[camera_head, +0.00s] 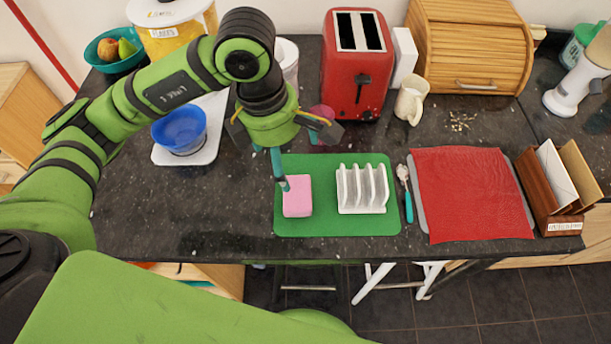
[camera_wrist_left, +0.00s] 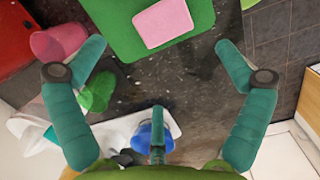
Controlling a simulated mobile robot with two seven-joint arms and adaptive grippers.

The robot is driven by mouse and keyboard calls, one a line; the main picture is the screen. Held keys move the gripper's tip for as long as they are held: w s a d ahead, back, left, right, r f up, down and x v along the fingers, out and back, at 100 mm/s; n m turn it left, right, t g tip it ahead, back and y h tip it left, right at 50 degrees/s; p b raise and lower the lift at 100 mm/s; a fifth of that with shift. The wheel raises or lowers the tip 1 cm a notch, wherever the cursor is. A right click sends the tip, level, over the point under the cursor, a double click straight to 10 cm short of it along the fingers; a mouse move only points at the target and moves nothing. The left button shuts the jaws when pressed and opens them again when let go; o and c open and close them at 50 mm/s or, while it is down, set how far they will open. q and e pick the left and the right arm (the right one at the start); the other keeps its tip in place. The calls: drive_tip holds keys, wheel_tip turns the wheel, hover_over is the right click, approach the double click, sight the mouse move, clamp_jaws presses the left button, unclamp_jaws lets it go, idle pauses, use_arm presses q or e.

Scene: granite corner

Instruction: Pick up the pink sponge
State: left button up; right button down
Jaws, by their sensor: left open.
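The pink sponge (camera_head: 297,197) lies flat on the left part of a green mat (camera_head: 330,226) near the counter's front edge. In the left wrist view the sponge (camera_wrist_left: 162,23) shows at the top, beyond the fingertips and a little right of the mat's visible middle. My left gripper (camera_head: 281,152) is open and empty, with its teal fingers spread. It hangs above and behind the sponge in the head view, one finger overlapping the sponge's top left corner in the picture. Whether that finger touches the sponge I cannot tell. My right gripper is not in view.
A white rack (camera_head: 362,190) stands on the mat just right of the sponge. A pink cup (camera_head: 321,113) and a red toaster (camera_head: 357,70) stand behind. A teal-handled brush (camera_head: 406,200) and red cloth (camera_head: 470,195) lie to the right.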

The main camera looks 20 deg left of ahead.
use_arm(q)
drive_tip(key=b, duration=0.3)
approach(296, 192)
drive_tip(key=shift+w+a+f, duration=0.1)
drive_tip(key=shift+w+f, duration=0.25)
drive_tip(key=shift+f, duration=0.4)
drive_tip(key=shift+s+f+b, duration=0.55)
drive_tip(key=shift+f+b, duration=0.05)
drive_tip(key=shift+f, duration=0.3)
drive_tip(key=f+p, duration=0.1)
drive_tip(key=f, duration=0.1)
drive_tip(key=d+f+p, duration=0.1)
drive_tip(key=f, duration=0.1)
drive_tip(key=f+p, duration=0.1)
drive_tip(key=f, duration=0.1)
drive_tip(key=shift+w+d, duration=0.3)
drive_tip(key=shift+w+f, duration=0.1)
drive_tip(key=shift+f, duration=0.2)
drive_tip(key=c, duration=0.8)
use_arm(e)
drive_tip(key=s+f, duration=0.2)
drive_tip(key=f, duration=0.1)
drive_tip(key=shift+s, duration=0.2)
